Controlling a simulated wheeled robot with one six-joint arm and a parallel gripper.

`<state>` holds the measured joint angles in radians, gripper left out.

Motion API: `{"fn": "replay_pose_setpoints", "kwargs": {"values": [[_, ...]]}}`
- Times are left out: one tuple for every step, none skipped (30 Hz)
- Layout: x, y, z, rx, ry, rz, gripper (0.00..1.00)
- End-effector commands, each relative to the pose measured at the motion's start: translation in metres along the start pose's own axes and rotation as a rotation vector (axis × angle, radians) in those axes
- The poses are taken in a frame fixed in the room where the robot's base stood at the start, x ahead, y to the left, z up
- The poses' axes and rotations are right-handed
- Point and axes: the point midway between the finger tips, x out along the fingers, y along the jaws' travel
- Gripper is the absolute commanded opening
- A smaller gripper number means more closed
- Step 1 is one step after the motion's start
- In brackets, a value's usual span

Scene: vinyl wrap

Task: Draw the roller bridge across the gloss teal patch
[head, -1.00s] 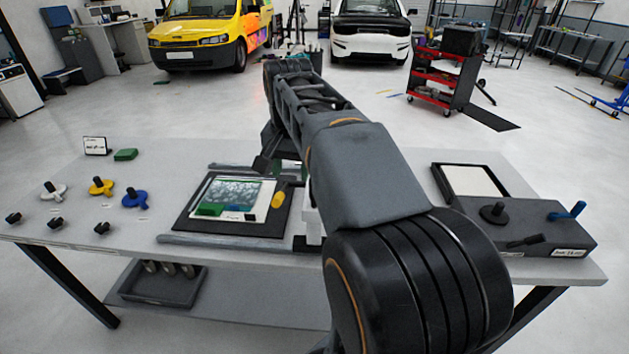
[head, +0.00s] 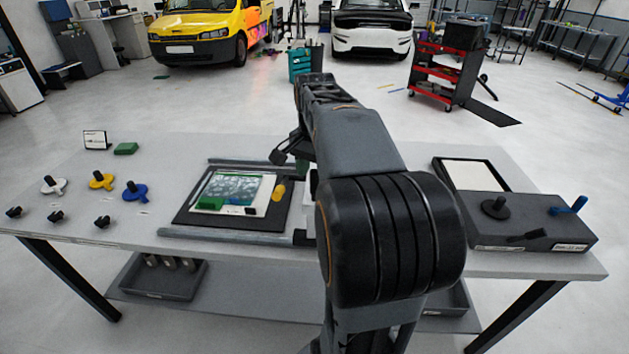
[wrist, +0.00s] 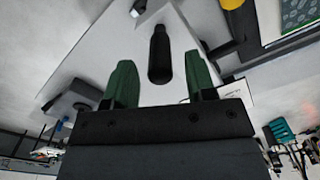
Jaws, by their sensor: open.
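The gloss teal patch (head: 238,187), with a pale pattern, lies on a white sheet on a black board on the table, left of my arm. It also shows at the top right of the wrist view (wrist: 298,12). Grey rails run along the board's far (head: 235,162) and near (head: 225,236) sides. The roller bridge seems to stand at the board's right end, mostly hidden behind my arm; its white part (head: 312,183) shows. In the wrist view, my gripper (wrist: 158,62) has its green fingers apart, with a black handle (wrist: 160,50) between and beyond them, touching neither.
A yellow piece (head: 278,191) lies on the board's right side. White, yellow (head: 101,181) and blue (head: 135,191) knobbed pieces and small black knobs stand at the left. A black-framed tray (head: 470,175) and a grey box (head: 530,222) with a blue handle stand at the right.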

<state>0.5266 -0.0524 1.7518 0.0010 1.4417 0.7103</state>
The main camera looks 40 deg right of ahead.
Motion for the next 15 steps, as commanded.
{"fn": "replay_pose_setpoints", "kwargs": {"values": [[0.007, 0.000, 0.000, 0.000, -0.001, 0.001, 0.51], [0.010, 0.000, 0.000, -0.001, -0.002, 0.001, 0.51], [0.014, 0.000, 0.000, -0.001, -0.001, 0.001, 0.51], [0.017, 0.000, 0.000, -0.001, -0.001, 0.001, 0.51], [0.019, 0.000, 0.000, -0.001, -0.001, 0.001, 0.51], [0.021, 0.000, 0.000, -0.001, -0.001, 0.000, 0.51], [0.023, 0.000, 0.000, -0.001, 0.000, 0.000, 0.51], [0.024, 0.000, 0.000, -0.001, 0.000, 0.000, 0.51], [0.026, 0.000, 0.000, -0.001, 0.000, 0.000, 0.51], [0.026, 0.000, 0.000, -0.001, 0.000, 0.000, 0.51], [0.027, 0.000, 0.000, -0.001, 0.000, 0.000, 0.51], [0.027, 0.000, 0.000, -0.001, 0.000, 0.000, 0.51], [0.028, 0.000, 0.000, -0.001, 0.000, 0.000, 0.51], [0.028, 0.000, 0.000, -0.001, 0.000, 0.000, 0.51], [0.028, 0.000, 0.000, -0.001, 0.000, 0.000, 0.51]]}}
